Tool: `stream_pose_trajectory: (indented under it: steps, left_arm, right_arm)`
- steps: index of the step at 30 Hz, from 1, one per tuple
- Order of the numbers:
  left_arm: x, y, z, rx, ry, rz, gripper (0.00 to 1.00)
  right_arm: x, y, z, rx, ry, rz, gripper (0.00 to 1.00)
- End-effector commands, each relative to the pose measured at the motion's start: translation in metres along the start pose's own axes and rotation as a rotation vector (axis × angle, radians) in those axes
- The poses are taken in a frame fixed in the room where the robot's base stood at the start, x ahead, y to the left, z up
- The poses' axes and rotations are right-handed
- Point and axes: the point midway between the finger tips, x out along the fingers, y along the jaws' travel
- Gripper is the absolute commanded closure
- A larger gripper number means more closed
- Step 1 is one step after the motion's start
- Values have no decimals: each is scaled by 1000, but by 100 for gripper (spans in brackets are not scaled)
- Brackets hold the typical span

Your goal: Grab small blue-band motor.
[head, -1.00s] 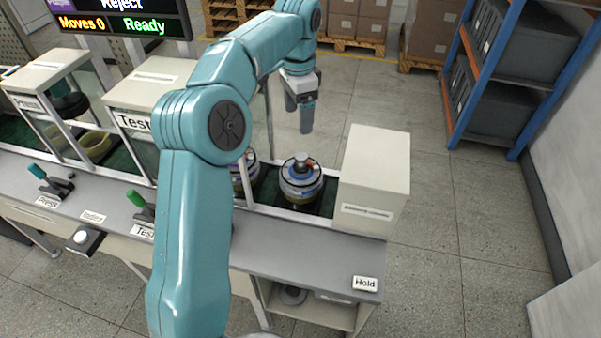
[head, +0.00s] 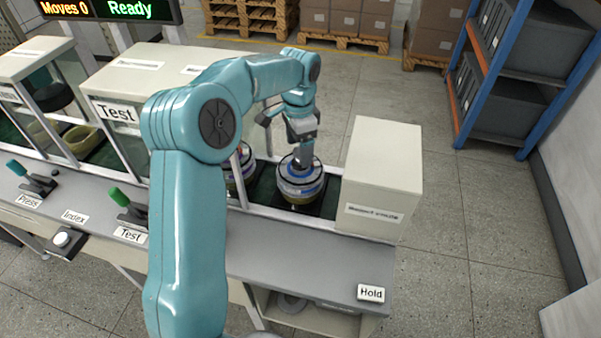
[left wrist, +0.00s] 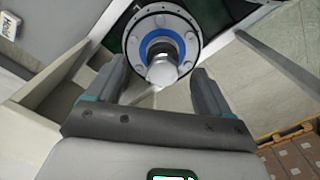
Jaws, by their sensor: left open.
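A round hub motor (head: 299,190) with a blue band stands on a dark pad in the right bay of the bench. In the left wrist view the motor (left wrist: 151,21) shows a silver flange, a blue ring and a pale central shaft. My left gripper (head: 303,158) is above it in the head view, and a finger hides part of its top. In the left wrist view the left gripper (left wrist: 159,70) is open, with its fingers on either side of the shaft's end. I cannot tell whether they touch it. My right gripper is not in view.
A second motor (head: 240,170) stands to the left, partly behind my arm. A cream box (head: 383,175) stands close on the right of the bay. The bench front (head: 310,258) bears a Hold label (head: 371,293), levers and a button. The floor at right is clear.

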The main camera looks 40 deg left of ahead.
Motion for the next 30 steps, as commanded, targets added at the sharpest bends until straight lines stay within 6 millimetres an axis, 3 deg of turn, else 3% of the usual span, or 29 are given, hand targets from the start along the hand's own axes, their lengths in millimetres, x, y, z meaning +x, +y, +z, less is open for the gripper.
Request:
stream_pose_trajectory:
  steps: [4,12,20,23,28,30]
  left_arm:
    - [10,-3,-2,-1,-1,1,19]
    - [51,-10,-7,-2,-2,1,19]
    - [55,-10,-8,-2,0,-1,19]
    - [55,-10,-8,-2,0,-1,45]
    - [55,-10,-8,-1,0,-1,100]
    - [55,-10,-8,-2,1,-1,100]
  right_arm:
    - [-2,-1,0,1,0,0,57]
    - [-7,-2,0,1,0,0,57]
    - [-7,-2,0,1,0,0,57]
    - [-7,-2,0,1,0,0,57]
    - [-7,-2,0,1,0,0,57]
    - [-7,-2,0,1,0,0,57]
